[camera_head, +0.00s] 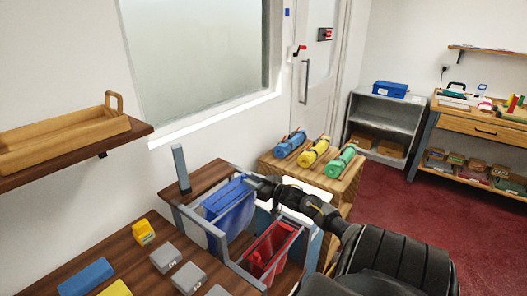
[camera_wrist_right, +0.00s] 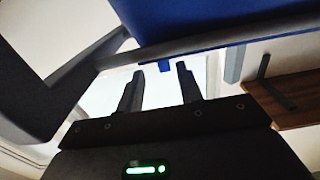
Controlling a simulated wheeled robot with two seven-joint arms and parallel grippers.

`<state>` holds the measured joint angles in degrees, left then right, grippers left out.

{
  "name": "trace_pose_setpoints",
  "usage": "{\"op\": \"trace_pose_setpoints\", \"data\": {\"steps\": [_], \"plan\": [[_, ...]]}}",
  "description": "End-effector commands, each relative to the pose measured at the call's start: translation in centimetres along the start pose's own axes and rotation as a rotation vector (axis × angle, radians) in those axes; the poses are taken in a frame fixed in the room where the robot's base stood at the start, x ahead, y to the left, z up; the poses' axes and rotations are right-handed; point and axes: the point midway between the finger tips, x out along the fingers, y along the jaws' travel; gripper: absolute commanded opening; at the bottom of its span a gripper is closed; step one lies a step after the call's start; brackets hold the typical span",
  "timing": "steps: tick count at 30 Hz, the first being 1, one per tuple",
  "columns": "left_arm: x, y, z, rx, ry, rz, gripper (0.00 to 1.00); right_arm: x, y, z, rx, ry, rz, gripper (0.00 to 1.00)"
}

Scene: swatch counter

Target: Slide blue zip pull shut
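A blue bag (camera_head: 230,207) hangs in a grey frame at the counter; its blue fabric fills the top of the right wrist view (camera_wrist_right: 210,18). In the head view my right gripper (camera_head: 257,185) is at the bag's upper right edge, and the zip pull cannot be made out. My left gripper is not in view.
A red bag (camera_head: 270,250) hangs in the frame beside the blue one, below my right arm. A grey post (camera_head: 181,168) rises behind. Grey, blue and yellow blocks lie on the wooden counter (camera_head: 120,257).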

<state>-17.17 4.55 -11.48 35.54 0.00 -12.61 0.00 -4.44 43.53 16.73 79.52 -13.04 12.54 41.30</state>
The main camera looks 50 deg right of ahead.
Motion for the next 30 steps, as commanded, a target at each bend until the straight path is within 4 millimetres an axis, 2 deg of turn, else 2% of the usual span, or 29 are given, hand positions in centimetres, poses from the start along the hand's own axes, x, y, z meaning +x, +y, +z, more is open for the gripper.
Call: {"op": "trace_pose_setpoints", "data": {"steps": [1,6,12,30], "plan": [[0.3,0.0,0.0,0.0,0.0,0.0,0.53,-1.1,-0.1,0.2,-0.001,-0.003,-0.001,0.36],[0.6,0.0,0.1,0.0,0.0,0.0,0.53,-3.9,0.0,0.2,-0.002,-0.002,0.0,0.36],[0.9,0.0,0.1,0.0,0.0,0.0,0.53,-6.0,0.1,0.1,0.0,0.0,0.001,0.36],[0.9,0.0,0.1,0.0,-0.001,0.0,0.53,-6.4,0.1,-0.1,0.0,0.001,0.001,0.36]]}}
